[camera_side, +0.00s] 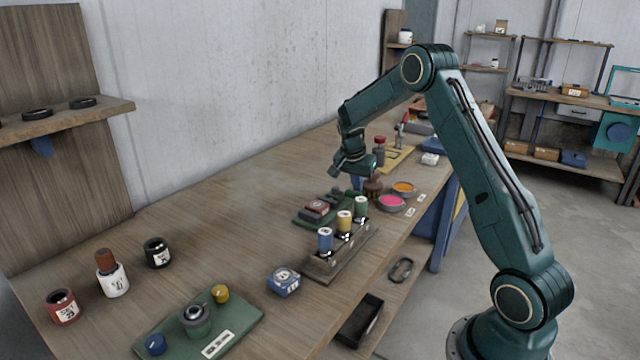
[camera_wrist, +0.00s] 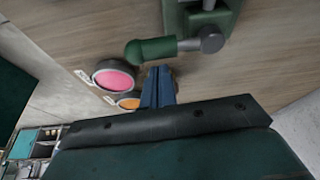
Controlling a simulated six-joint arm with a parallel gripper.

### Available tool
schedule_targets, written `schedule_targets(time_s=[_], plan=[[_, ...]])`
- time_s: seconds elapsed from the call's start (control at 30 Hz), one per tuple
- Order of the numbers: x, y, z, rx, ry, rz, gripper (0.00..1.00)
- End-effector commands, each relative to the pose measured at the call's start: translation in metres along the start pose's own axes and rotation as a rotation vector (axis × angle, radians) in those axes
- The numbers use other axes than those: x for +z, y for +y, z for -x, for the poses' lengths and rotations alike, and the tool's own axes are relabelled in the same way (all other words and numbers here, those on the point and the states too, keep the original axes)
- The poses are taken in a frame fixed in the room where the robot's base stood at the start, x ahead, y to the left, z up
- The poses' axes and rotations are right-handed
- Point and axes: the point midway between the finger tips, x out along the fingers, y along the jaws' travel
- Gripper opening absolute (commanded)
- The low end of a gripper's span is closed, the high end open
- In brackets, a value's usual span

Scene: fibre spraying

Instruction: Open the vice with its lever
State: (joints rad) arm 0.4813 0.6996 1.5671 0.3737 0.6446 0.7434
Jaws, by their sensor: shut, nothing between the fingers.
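The green vice (camera_wrist: 205,14) shows in part at the top of the wrist view. A lever (camera_wrist: 152,49) with a thick green rounded end and a grey pivot end lies beside it, pointing left. In the side view the green vice (camera_side: 301,217) sits on the bench, with a dark red block at its top. My gripper (camera_wrist: 158,70) is shut and empty, its blue fingers just below the lever in the wrist view. In the side view my gripper (camera_side: 357,186) is low over the bench, beyond the vice. I cannot tell whether the fingers touch the lever.
A pink bowl (camera_side: 391,203) and an orange bowl (camera_side: 404,188) stand right of my gripper. A brown round object (camera_side: 373,189) is close beside the fingers.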

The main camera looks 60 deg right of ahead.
Motion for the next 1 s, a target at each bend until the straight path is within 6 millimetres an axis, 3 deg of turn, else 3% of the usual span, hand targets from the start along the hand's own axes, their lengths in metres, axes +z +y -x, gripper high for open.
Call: schedule_targets(time_s=[0.27,0.7,1.0], plan=[[-0.031,0.003,-0.006,0.001,0.0,-0.004,0.0],[-0.032,0.0,0.064,-0.002,0.001,0.0,0.0],[-0.032,0.0,0.092,-0.001,0.0,0.0,0.0]])
